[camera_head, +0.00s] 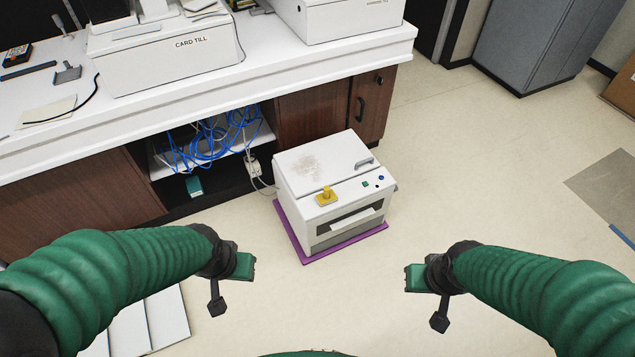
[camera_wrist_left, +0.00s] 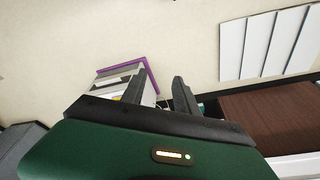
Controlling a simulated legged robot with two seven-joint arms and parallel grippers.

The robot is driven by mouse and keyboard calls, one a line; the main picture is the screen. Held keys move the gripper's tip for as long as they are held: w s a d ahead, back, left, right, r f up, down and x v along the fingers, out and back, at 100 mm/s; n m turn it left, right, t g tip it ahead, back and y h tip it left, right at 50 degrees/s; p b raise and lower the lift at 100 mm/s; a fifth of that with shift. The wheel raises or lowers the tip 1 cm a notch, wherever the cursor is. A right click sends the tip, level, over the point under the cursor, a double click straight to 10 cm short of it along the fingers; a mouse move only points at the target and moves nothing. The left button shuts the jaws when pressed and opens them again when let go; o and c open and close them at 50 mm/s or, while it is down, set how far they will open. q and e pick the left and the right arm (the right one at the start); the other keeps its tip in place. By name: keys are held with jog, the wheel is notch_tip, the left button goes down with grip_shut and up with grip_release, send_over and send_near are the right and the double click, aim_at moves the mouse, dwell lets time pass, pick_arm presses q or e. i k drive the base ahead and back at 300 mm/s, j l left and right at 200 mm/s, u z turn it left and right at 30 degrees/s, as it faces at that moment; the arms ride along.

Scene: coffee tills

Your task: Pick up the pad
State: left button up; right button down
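A thin purple pad (camera_head: 305,257) lies on the floor under a white boxy machine (camera_head: 325,180), and only its edges show. In the left wrist view the purple edge (camera_wrist_left: 151,79) shows beyond the fingers. A flat beige sheet or pad (camera_head: 50,110) also lies on the counter at the left; I cannot tell which it is. My left gripper (camera_head: 216,303) is left of the machine, apart from it; its dark fingers (camera_wrist_left: 159,82) are spread and empty. My right gripper (camera_head: 439,318) hangs right of the machine, touching nothing; its finger gap is hidden.
The machine has a yellow knob (camera_head: 326,196) on top. A white counter (camera_head: 190,103) with tills stands behind, with blue cables (camera_head: 210,145) on the shelf below. White panels (camera_head: 140,325) lie at lower left.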

aim_at(328, 196)
jog(key=i+j+z, duration=0.3)
jog(key=z, duration=0.15)
jog(key=i+j+z, duration=0.6)
jog(key=j+z, duration=0.3)
jog(key=j, duration=0.1)
